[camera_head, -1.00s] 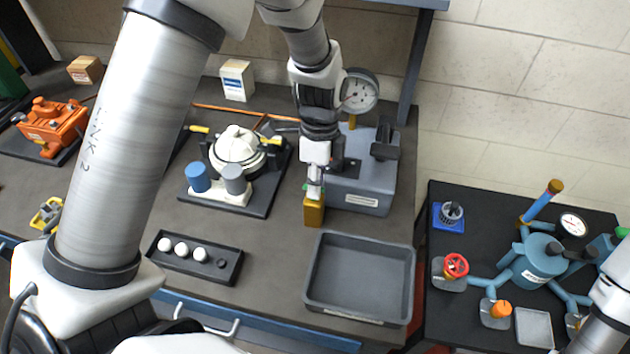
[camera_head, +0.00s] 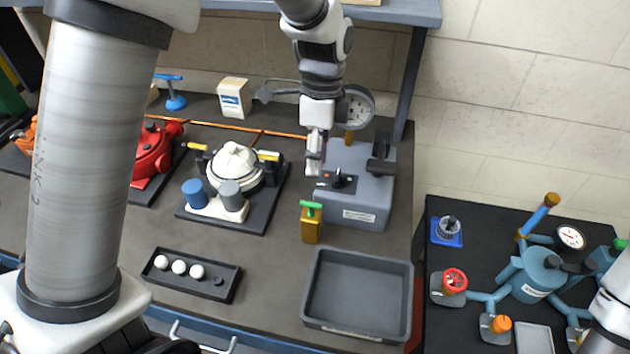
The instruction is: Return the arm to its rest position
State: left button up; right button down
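My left arm comes in from the left, and its gripper (camera_head: 313,168) hangs beside the left side of the grey gauge machine (camera_head: 356,195). It is above and apart from a yellow block with a green T-handle (camera_head: 311,228), which stands upright on the dark bench. The gripper's fingers show narrow and edge-on, with nothing visible in them; their opening cannot be made out. A white link of my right arm shows at the lower right edge; the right gripper is out of view.
An empty grey tray (camera_head: 318,262) lies in front of the block. A white-domed motor (camera_head: 235,160), a black holder with white balls (camera_head: 229,286) and a red motor (camera_head: 152,155) are to the left. A blue valve assembly (camera_head: 538,275) stands on the right table.

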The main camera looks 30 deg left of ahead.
pick_arm(q)
jog(key=shift+w+r, duration=0.15)
jog(key=shift+r, duration=0.45)
